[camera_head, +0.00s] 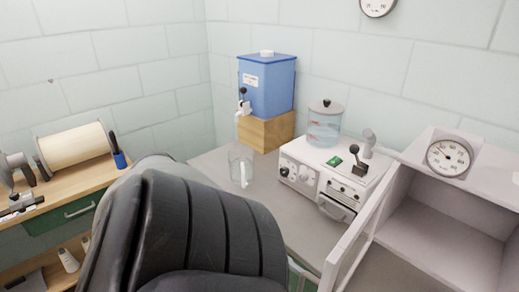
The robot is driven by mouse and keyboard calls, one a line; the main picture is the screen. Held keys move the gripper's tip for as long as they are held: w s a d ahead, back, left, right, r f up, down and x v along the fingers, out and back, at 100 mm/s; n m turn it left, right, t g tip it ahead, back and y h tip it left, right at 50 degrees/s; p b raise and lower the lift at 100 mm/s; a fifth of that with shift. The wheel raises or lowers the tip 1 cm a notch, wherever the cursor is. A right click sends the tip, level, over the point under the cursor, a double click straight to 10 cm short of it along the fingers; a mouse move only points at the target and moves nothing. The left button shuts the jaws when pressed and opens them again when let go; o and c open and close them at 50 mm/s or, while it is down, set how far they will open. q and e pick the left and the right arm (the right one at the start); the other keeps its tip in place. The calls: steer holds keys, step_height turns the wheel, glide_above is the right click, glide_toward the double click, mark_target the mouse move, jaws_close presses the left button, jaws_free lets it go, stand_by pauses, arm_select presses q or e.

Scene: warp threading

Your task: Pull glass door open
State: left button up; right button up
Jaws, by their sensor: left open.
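A pale cabinet (453,218) stands at the lower right with its inside in view. Its pale-framed door (366,222) stands swung outward at the cabinet's left side, and its lower part runs out of the picture. I see no handle on the door, and I cannot tell its glass clearly. My left gripper is open, but I cannot make out its fingertips or its distance from the door. I see no contact with the door. My right gripper is not in view.
A large dark ribbed shape (195,235) fills the lower middle foreground and hides part of the grey counter (285,222). A white machine (325,175), a glass jug (241,163) and a blue tank (268,85) stand behind. A wooden bench (78,185) with a spool is at left.

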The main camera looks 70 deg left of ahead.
arm_select(q)
steer(key=b+v, duration=0.5)
steer(key=v, duration=0.6)
steer(key=shift+s+a, duration=0.1)
